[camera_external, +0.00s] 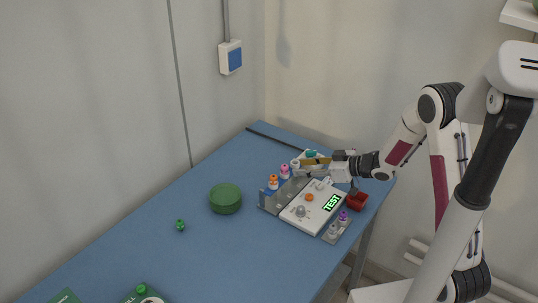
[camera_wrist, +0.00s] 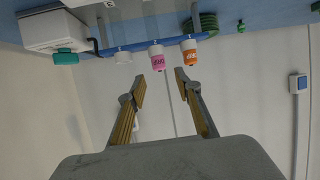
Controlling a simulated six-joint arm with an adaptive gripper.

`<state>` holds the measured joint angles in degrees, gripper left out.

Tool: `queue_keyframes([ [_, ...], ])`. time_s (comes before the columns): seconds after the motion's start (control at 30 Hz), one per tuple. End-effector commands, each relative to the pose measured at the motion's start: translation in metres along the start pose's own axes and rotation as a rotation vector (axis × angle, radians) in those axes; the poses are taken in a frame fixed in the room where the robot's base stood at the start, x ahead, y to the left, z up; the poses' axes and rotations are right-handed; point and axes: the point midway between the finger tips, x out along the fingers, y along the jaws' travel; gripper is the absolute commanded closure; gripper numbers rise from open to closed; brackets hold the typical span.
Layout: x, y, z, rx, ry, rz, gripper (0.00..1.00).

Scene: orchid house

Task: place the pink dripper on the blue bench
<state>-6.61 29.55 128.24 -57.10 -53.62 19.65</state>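The pink dripper (camera_external: 284,171) stands in a clear rack on the blue bench (camera_external: 215,255), between an orange-capped dripper (camera_external: 273,182) and a white-capped one (camera_external: 296,163). In the wrist view the scene appears upside down, and the pink dripper (camera_wrist: 157,58) lies ahead of the gap between my fingertips. My gripper (camera_wrist: 160,80) is open with nothing between its fingers. In the external view my gripper (camera_external: 314,161) points left, to the right of the pink dripper; its fingers partly overlap the rack's far end.
A red cup-like thing (camera_external: 357,201), a teal-topped box (camera_wrist: 66,56) and a green round container (camera_external: 226,198) are nearby. The bench's left middle is mostly clear.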

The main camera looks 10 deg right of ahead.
Motion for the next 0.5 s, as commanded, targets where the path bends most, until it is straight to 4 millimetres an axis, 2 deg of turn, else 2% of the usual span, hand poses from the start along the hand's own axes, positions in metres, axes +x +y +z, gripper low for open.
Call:
queue_keyframes([
  [0.27, -0.015, 0.019, -0.01, -0.017, -0.034, 0.084, 0.66],
  [0.5, -0.056, 0.056, -0.026, -0.028, -0.112, 0.259, 0.66],
])
